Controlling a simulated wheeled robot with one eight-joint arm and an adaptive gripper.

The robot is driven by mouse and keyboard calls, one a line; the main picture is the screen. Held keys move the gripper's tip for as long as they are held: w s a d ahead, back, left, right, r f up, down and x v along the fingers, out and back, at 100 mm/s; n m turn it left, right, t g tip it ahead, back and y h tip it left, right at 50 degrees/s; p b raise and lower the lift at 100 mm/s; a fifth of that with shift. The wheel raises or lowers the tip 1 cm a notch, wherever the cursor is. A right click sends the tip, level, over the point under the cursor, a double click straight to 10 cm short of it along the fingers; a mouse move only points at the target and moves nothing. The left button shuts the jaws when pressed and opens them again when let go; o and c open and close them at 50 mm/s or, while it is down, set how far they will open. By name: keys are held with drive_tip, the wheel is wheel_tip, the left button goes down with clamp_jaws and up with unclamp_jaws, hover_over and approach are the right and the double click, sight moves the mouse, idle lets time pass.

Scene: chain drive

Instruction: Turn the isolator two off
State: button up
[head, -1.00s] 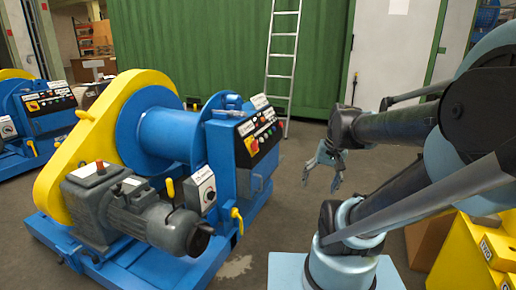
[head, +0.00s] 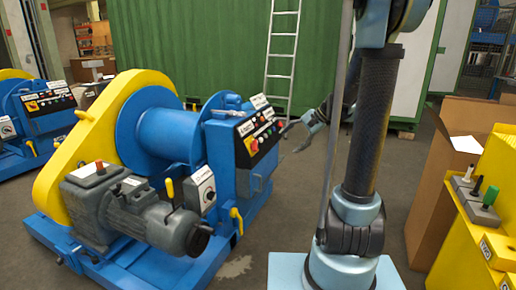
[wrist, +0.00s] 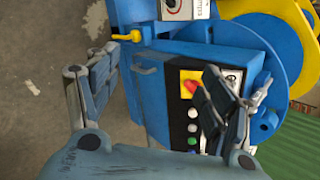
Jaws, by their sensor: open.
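A red rotary switch on a yellow plate (head: 251,145) sits on the sloped control panel of the near blue machine. It shows in the wrist view as a red knob (wrist: 191,86), which looks set at a slant. A similar red and yellow switch (head: 32,106) is on the machine at far left. The labels are too small to read, so I cannot tell which is isolator two. My gripper (head: 296,136) is open and empty, right of the near panel and apart from it. In the wrist view my gripper (wrist: 160,65) has its right finger overlapping the panel beside the knob.
The panel also has several round buttons (wrist: 192,127). A grey box with a knob (head: 203,190) and a yellow lever (head: 236,218) stand out from the machine's side. A yellow stand (head: 490,240) with small levers and a cardboard box (head: 440,180) are at right.

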drive_tip(key=w+f+m+y, duration=0.2)
drive_tip(key=w+y, duration=0.1)
drive_tip(key=w, duration=0.8)
drive_tip(key=m+y, duration=0.2)
drive_tip(key=y, duration=0.1)
approach(257, 145)
drive_tip(key=shift+t, duration=0.4)
drive_tip(key=x, duration=0.9)
drive_tip(key=shift+s+a+f, duration=0.1)
drive_tip(key=shift+a+f, duration=0.15)
drive_tip(key=shift+c, duration=0.5)
drive_tip(key=c, duration=1)
